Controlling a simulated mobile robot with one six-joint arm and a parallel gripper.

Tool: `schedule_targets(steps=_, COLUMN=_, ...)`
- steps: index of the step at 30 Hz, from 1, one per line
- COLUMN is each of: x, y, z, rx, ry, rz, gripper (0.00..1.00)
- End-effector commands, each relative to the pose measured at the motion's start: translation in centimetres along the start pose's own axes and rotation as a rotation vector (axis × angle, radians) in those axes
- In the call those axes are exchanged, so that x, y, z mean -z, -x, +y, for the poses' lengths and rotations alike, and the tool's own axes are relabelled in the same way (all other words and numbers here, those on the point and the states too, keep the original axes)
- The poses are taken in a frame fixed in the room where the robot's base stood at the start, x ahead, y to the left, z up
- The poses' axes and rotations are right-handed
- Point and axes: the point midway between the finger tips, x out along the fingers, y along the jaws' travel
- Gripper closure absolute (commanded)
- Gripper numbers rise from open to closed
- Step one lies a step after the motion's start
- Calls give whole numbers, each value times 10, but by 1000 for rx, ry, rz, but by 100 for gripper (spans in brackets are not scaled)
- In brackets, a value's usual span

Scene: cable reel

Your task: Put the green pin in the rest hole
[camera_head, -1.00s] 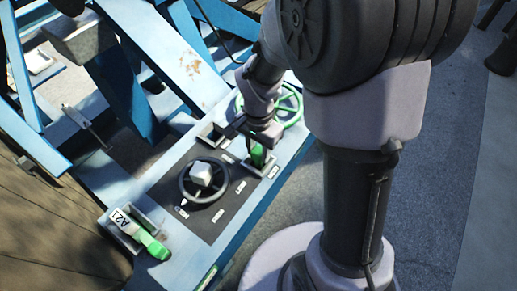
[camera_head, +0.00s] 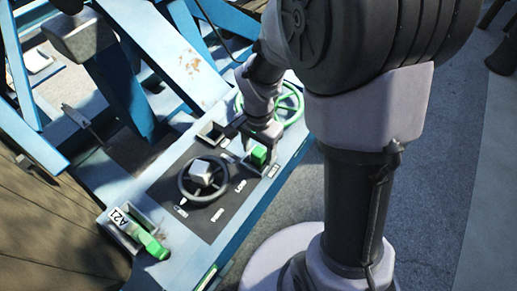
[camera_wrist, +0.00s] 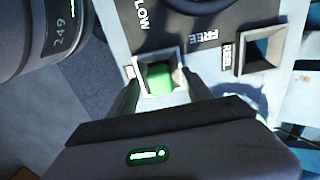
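The green pin (camera_head: 258,156) sits in a square socket at the right end of the blue panel, its green top showing. In the wrist view the pin (camera_wrist: 160,78) is inside the socket's pale rim (camera_wrist: 141,68). My gripper (camera_head: 260,146) is over this socket. Its fingers stand apart on either side of the pin, with gaps visible in the wrist view (camera_wrist: 162,97). The pin's lower part is hidden in the socket. A small label beside the socket is too small to read surely.
Another square socket (camera_head: 211,133), marked REEL in the wrist view, looks empty and dark. A black handwheel (camera_head: 184,186) with a pale hub is on the dark plate. A green handwheel (camera_head: 290,104) is close behind my gripper. A green-handled item tagged A21 (camera_head: 152,244) lies lower left.

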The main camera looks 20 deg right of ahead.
Motion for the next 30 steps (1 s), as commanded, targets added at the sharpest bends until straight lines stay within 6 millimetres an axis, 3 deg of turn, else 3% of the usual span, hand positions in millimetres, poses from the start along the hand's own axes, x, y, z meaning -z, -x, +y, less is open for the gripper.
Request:
schedule_targets(steps=7, x=0, y=1, z=0, rx=-1, ry=0, rz=0, gripper=42)
schedule_targets(steps=10, x=0, y=12, z=0, rx=1, ry=0, rz=1, gripper=42)
schedule_targets(steps=21, x=0, y=129, z=-1, rx=4, ry=-1, rz=3, gripper=42)
schedule_targets(steps=25, x=0, y=158, z=0, rx=2, ry=-1, rz=1, gripper=42)
schedule_targets(steps=30, x=0, y=174, z=0, rx=0, ry=0, rz=0, gripper=42)
